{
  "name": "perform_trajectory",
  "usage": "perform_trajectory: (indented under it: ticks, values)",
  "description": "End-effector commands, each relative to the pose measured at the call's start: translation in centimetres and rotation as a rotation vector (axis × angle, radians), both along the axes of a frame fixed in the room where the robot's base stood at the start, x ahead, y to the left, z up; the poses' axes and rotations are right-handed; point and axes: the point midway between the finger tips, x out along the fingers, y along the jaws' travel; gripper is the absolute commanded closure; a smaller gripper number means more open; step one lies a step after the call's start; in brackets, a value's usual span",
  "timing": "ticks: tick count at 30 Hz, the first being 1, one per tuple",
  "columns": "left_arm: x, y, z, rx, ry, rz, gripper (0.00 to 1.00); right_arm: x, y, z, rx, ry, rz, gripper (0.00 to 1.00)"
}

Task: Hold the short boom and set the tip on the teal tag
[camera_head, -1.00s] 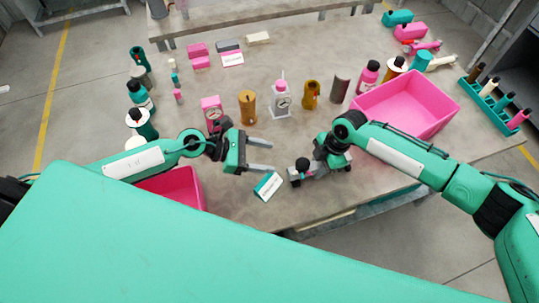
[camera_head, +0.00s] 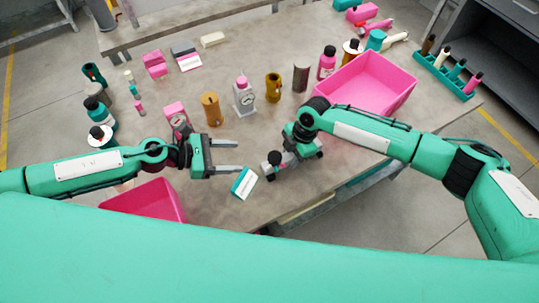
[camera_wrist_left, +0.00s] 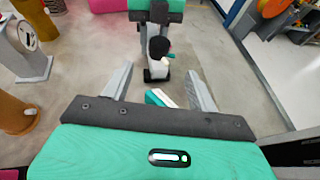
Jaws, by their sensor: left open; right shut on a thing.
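The teal tag (camera_head: 244,183), a teal and white card, lies on the table near its front edge. It also shows in the left wrist view (camera_wrist_left: 163,98), between my left fingers. My left gripper (camera_head: 238,157) is open and empty, its two fingers pointing right, just behind the tag. My right gripper (camera_head: 291,164) is low over the table, right of the tag, shut on a small piece with a dark round end (camera_head: 275,158), apparently the short boom. The dark end also shows in the left wrist view (camera_wrist_left: 158,46). The gripper hides much of the piece; its tip is not clear.
A pink bin (camera_head: 368,82) stands behind my right arm, another pink bin (camera_head: 150,202) in front of my left arm. A teal rack (camera_head: 442,76) is at right.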

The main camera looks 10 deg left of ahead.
Motion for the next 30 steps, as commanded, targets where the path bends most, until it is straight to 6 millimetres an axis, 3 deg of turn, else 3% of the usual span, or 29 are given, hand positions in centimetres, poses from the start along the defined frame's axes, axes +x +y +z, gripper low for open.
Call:
perform_trajectory:
  ticks: [8,21,30]
  values:
    - [0.9,-2.2,-0.9,-0.001,0.000,0.000,0.41,0.0,0.0,0.1,0.001,-0.001,0.000,1.00]
    - [3.2,-8.4,-3.6,-0.001,-0.001,0.000,0.41,0.0,0.0,0.0,0.001,-0.001,0.000,1.00]
    - [3.9,-10.2,-4.6,0.000,0.002,0.001,0.41,0.0,0.0,0.0,0.000,0.000,0.000,1.00]
